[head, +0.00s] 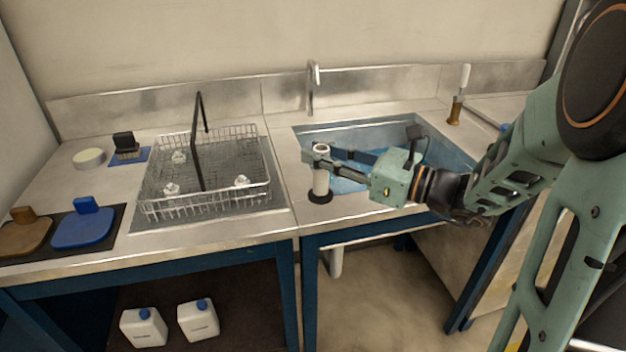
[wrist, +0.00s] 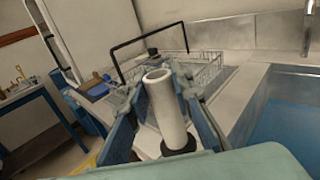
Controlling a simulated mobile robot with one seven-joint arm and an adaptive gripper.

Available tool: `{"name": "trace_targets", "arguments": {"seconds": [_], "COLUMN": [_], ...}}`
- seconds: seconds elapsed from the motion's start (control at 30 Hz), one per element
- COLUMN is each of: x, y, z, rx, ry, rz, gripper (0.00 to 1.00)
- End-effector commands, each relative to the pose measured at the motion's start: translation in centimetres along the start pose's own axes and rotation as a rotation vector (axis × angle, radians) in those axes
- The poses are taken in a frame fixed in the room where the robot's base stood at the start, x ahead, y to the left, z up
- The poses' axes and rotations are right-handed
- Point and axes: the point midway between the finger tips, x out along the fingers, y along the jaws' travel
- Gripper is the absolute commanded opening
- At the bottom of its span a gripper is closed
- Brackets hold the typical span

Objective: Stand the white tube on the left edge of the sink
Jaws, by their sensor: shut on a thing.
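The white tube (head: 320,181) is upright at the front left corner of the sink (head: 297,132), with a black ring base (head: 320,197) at its bottom. The base appears to be on the steel rim left of the basin; I cannot tell for certain whether it touches. My gripper (head: 318,161) reaches in from the right and is shut on the tube near its top. In the wrist view the tube (wrist: 166,108) stands between the two fingers, its open top towards the camera and its black base (wrist: 178,147) below.
A wire basket (head: 205,190) with a black handle and several glass pieces stands left of the sink. A tap (head: 311,88) is behind the basin. A white-handled brush (head: 459,95) stands at the back right. Blue and brown paddles (head: 83,226) lie at the far left.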

Motion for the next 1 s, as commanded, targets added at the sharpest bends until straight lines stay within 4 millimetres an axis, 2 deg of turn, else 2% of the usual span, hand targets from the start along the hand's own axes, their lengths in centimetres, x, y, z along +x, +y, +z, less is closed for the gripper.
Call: {"name": "trace_targets", "arguments": {"seconds": [0.03, 0.27, 0.33, 0.5, 0.9, 0.93, 1.0], "x": [0.5, 1.5, 2.0, 1.9, 1.8, 1.8, 1.8], "y": [0.0, -0.1, -0.1, -0.2, -0.2, -0.2, -0.2], "z": [-0.7, -1.8, -2.6, -5.2, -5.6, -5.5, -5.5], "rx": [0.002, 0.001, 0.002, 0.002, 0.0, 0.0, 0.0], "ry": [-0.001, 0.0, -0.001, 0.0, -0.001, 0.0, 0.0], "rz": [0.004, 0.002, 0.003, 0.0, 0.001, 0.001, 0.001], "gripper": [0.0, 0.0, 0.0, 0.0, 0.0, 0.24, 0.32]}}
